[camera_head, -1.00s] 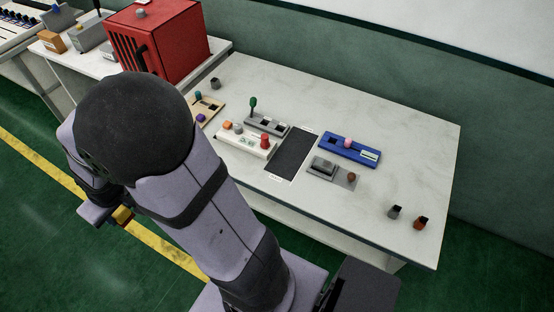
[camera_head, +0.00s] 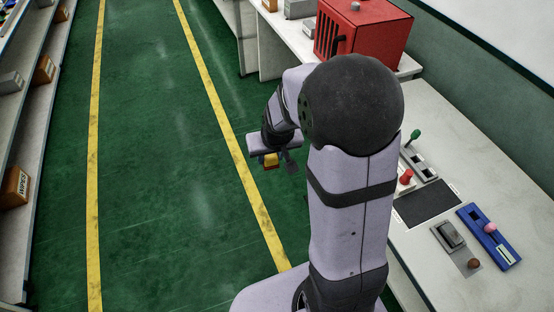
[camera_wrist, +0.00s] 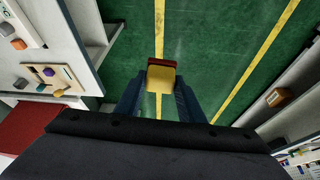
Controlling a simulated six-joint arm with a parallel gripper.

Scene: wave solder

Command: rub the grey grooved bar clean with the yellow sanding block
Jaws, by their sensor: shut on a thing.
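The yellow sanding block (camera_wrist: 163,89), with a dark red face at its far end, sits between the two dark blue fingers of my gripper (camera_wrist: 160,80) in the wrist view. My gripper (camera_head: 272,152) is shut on it and holds it in the air above the green floor, left of the benches. The block also shows as a small yellow piece in the head view. I cannot clearly make out the grey grooved bar in either view; my arm covers part of the white bench.
The white bench (camera_head: 405,262) holds a dark mat (camera_head: 428,204), a blue tray (camera_head: 488,238) and a grey block on a plate (camera_head: 450,236). A red cabinet (camera_head: 365,35) stands behind. Shelves with boxes (camera_head: 14,187) line the left. The green aisle between is clear.

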